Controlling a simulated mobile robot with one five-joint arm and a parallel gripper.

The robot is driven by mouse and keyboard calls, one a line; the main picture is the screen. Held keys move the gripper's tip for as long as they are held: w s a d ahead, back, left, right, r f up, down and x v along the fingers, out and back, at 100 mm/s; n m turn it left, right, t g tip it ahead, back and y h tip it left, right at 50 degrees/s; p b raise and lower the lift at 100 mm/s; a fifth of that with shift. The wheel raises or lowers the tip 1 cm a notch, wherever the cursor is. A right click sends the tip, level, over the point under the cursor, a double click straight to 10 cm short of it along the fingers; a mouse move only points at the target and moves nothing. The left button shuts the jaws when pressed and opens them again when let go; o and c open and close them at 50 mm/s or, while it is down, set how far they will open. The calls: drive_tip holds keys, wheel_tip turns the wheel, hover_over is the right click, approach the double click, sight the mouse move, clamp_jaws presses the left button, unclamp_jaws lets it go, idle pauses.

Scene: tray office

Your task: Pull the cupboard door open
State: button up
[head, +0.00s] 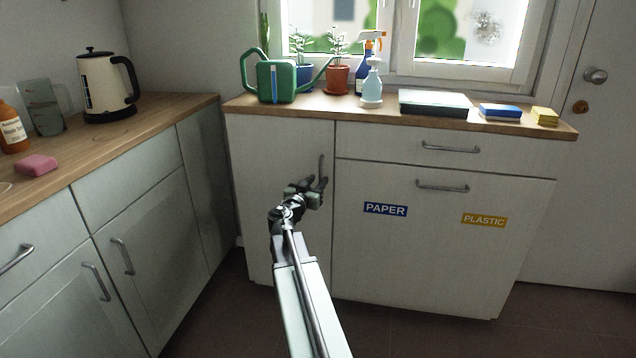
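The cupboard door (270,163) is a pale, upright panel at the left of the cabinet under the window. It looks closed, flush with the cabinet front. Its vertical grey handle (321,165) is near the door's right edge. My gripper (317,186) is in front of the handle's lower part, with its fingers pointing up and to the right. The fingers overlap the lower end of the handle in this view. I cannot tell whether they touch it or whether they are apart or closed. My forearm hides part of the door's lower right.
To the right are a drawer (420,146) and a larger front with PAPER (385,209) and PLASTIC (484,221) labels. Left cabinets (145,245) meet this one at a corner. A green watering can (277,80) stands on the counter above. Dark floor (215,318) lies below.

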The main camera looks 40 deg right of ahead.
drive_tip(key=shift+w+d, duration=0.1)
drive_tip(key=shift+d, duration=0.15)
clamp_jaws()
drive_tip(key=shift+a, duration=0.1)
idle(1.2)
